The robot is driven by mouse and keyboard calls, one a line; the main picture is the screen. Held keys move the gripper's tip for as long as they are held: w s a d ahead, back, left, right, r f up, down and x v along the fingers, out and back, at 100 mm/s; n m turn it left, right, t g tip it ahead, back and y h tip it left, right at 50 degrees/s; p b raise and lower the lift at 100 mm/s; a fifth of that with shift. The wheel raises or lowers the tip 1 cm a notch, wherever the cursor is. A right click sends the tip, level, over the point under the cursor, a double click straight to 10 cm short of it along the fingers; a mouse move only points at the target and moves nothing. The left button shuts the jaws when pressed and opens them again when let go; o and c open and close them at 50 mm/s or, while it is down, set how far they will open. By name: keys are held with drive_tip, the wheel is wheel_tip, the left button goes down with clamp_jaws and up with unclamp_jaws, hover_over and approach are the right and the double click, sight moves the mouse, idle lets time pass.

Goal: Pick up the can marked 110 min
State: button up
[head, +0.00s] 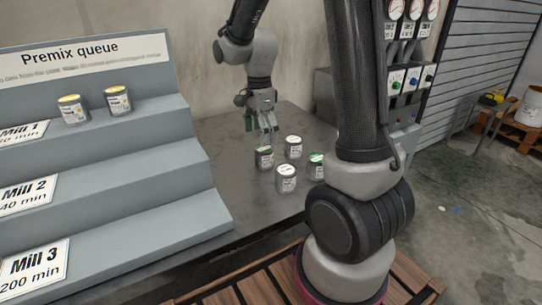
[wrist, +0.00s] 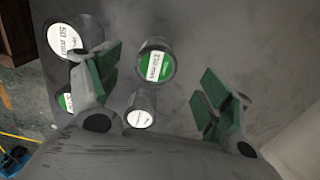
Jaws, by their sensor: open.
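Several small grey paint cans stand grouped on the dark table. In the wrist view, a can with a green lid (wrist: 155,66) has a white label that seems to read 110 min, but its middle digit is unclear. It is probably the left green-lidded can (head: 264,158) in the head view. My gripper (head: 262,125) is open and empty above the table, just behind and above that can. In the wrist view, the can shows between the green-padded fingers of my gripper (wrist: 161,92), nearer the left one, which partly hides a white-lidded can marked 50 min (wrist: 62,40).
White-lidded cans (head: 294,147) and (head: 286,178) and another green-lidded can (head: 317,166) stand close by. The stepped Premix queue rack (head: 190,165) is at left, with two yellow-lidded cans on its top step. A gauge panel stands behind right.

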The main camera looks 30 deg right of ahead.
sight(264, 148)
drive_tip(key=shift+m, duration=0.4)
drive_tip(key=shift+f, duration=0.25)
drive_tip(key=f, duration=0.5)
drive_tip(key=d+f, duration=0.1)
drive_tip(key=f, duration=0.1)
drive_tip(key=shift+s+f, duration=0.15)
drive_tip(key=c, duration=1.2)
